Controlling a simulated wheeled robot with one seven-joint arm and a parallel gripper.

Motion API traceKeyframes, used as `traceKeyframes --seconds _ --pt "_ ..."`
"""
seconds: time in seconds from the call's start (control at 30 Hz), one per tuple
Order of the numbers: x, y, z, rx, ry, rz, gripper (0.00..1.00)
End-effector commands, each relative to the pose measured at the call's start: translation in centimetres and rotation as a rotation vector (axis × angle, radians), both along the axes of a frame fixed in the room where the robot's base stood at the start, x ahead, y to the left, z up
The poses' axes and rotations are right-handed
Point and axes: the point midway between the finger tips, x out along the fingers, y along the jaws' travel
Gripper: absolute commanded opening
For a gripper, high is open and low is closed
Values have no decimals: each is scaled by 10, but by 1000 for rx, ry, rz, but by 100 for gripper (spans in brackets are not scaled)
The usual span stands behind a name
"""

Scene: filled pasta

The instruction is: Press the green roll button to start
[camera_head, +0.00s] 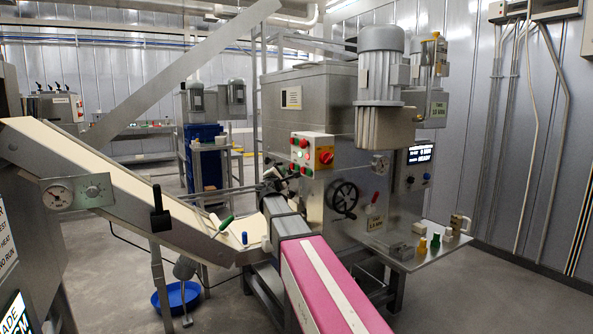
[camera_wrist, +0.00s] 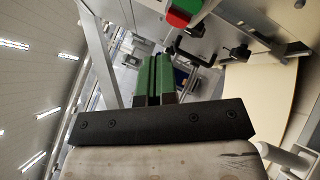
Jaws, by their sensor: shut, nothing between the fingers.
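A pale control box (camera_head: 312,149) on the front of the large grey machine carries several small red and green buttons and a red-and-yellow rotary switch (camera_head: 326,157). I cannot tell which green button is the roll button. My gripper (camera_head: 290,176) is just below and left of the box, apart from its upper face; the lower buttons are close behind the fingers. In the wrist view my gripper's green-faced fingers (camera_wrist: 155,58) are together and empty. A red-and-green part (camera_wrist: 183,13) shows beyond them at the top, off to the right of the fingertips.
A pale sloping conveyor (camera_head: 95,165) runs down from the left to the machine. A black handwheel (camera_head: 344,197) sits right of my arm. A metal side shelf (camera_head: 420,255) with small coloured pieces stands at right. A blue bowl (camera_head: 176,298) is on the floor.

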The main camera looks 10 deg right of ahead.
Motion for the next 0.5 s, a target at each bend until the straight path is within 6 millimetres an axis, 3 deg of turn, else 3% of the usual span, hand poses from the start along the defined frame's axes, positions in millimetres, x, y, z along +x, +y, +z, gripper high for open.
traceKeyframes --seconds 0.2,0.5 --pt "7 -21 0 0 -1 -1 0" --pt "10 -30 0 0 0 1 0"
